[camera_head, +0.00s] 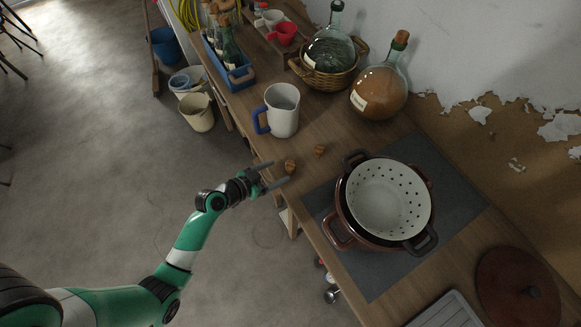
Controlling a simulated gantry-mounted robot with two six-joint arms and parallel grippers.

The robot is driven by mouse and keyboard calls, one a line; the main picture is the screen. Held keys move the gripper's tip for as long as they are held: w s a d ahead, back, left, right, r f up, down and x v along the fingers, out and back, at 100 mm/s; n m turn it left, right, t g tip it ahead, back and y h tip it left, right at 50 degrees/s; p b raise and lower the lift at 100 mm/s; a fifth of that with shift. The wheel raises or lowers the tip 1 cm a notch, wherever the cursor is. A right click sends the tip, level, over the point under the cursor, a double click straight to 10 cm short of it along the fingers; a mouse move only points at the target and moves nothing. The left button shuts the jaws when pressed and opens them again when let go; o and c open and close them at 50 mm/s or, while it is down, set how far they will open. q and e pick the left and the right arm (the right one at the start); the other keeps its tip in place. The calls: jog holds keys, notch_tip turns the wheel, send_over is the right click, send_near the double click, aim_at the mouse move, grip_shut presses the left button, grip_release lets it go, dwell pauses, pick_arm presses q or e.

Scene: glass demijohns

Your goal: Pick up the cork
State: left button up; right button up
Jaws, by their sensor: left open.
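Two small brown corks lie on the wooden counter. One cork (290,166) is close to the counter's front edge, and the other cork (319,150) lies a little further back to the right. My left gripper (278,173) reaches over the counter's edge from the left. It is open, and its two fingertips are by the nearer cork. I cannot tell whether a finger touches it. A glass demijohn (380,92) with amber contents has a cork in its neck. A greenish demijohn (330,50) sits in a wicker basket. My right gripper is not in view.
A white jug (283,112) with a blue handle stands behind the corks. A brown pot with a white colander (388,199) sits on a grey mat (452,165) to the right. A blue crate of bottles (240,78) is further back.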

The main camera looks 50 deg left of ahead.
aim_at(287, 168)
pick_arm(q)
jog(key=x, duration=0.3)
jog(key=b+x, duration=0.1)
jog(key=x, duration=0.1)
jog(key=shift+w+d+r, duration=0.2)
jog(key=shift+d, duration=0.1)
grip_shut()
